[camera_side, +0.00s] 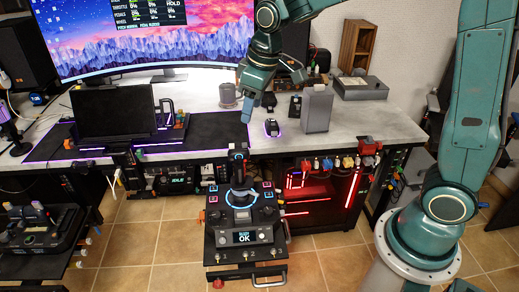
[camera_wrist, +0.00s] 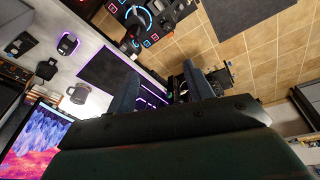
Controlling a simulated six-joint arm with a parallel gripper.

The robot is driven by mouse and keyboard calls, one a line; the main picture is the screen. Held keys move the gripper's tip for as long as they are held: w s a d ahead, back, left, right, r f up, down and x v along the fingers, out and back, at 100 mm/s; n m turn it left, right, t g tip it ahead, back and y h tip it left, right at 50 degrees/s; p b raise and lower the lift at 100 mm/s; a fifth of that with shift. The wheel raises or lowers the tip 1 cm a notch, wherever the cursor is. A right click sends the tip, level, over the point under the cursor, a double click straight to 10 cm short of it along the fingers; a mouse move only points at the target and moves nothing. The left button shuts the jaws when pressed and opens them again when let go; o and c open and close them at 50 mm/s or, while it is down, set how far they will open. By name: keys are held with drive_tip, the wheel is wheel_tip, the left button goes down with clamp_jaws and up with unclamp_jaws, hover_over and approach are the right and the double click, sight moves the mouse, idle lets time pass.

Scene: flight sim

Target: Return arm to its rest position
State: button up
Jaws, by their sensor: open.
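My gripper (camera_side: 252,108) hangs from the teal arm at the top middle of the side view, pointing down over the front part of the desk. In the wrist view my gripper (camera_wrist: 163,85) shows two dark fingers spread apart with nothing between them. The arm reaches in from my base at the right, and part of it is cut off by the top edge. The joystick panel (camera_side: 242,215), with a lit blue ring, stands below and in front of the gripper, apart from it.
The desk (camera_side: 370,122) holds a curved monitor (camera_side: 150,35), a small dark screen (camera_side: 113,112), a grey box (camera_side: 317,108) and a purple-lit mouse (camera_side: 271,127). A red-lit cabinet (camera_side: 320,195) stands under the desk. Tiled floor (camera_side: 150,250) is open left of the joystick panel.

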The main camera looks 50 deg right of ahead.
drive_tip(key=s+d+r+m+t, duration=0.1)
drive_tip(key=s+r+m, duration=0.1)
drive_tip(key=s, duration=1)
drive_tip(key=s+d+r+m+t, duration=0.1)
drive_tip(key=s+r+m, duration=0.1)
drive_tip(key=s, duration=1)
drive_tip(key=shift+d+r+t, duration=0.2)
drive_tip(key=shift+r+t, duration=0.2)
drive_tip(key=shift+r, duration=0.05)
